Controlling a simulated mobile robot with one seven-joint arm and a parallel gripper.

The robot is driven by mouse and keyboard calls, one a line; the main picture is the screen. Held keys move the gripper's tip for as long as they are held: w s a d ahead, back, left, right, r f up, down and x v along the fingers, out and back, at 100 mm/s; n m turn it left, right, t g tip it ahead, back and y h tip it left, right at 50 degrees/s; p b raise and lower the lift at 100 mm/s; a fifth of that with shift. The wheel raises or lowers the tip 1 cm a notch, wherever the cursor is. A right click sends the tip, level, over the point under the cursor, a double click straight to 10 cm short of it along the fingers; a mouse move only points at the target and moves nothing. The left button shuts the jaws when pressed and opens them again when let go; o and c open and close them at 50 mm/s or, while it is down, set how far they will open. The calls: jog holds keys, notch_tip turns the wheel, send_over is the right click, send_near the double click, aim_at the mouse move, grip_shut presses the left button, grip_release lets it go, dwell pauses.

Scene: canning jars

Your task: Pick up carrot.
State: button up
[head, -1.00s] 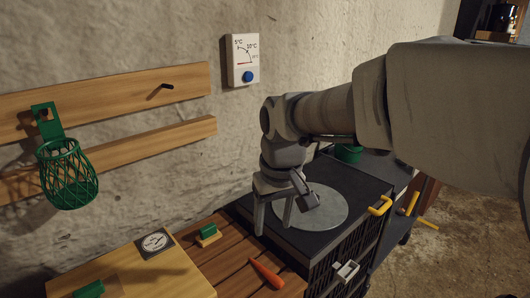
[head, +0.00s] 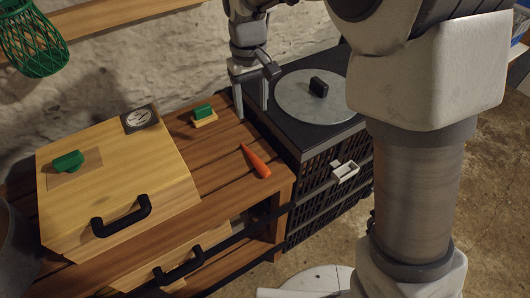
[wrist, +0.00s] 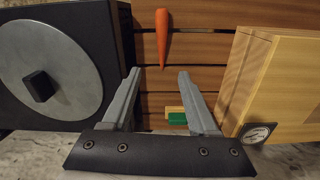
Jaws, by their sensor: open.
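The orange carrot (head: 257,161) lies on the slatted wooden bench (head: 222,168), between the light wooden box and the black crate. It also shows in the wrist view (wrist: 162,38), at the top middle, beyond my fingertips and in line with the gap between them. My gripper (head: 252,108) is open and empty, with its fingers pointing down above the back of the bench near the black crate. In the wrist view both fingers of my gripper (wrist: 160,72) are spread apart, and nothing is between them.
A green-and-yellow block (head: 204,115) lies behind the carrot. The light wooden box (head: 110,190), with a dial and black handle, stands left. The black crate (head: 300,146) with a round grey lid (head: 300,100) stands right. A green mesh basket (head: 30,42) hangs on the wall.

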jog(key=b, duration=0.2)
send_over(253, 155)
notch_tip(253, 155, down, 11)
jog(key=shift+s+d, duration=0.1)
jog(key=shift+d, duration=0.05)
jog(key=shift+a+f+b, duration=0.2)
jog(key=shift+f+b, duration=0.8)
jog(key=shift+f, duration=2.25)
grip_shut()
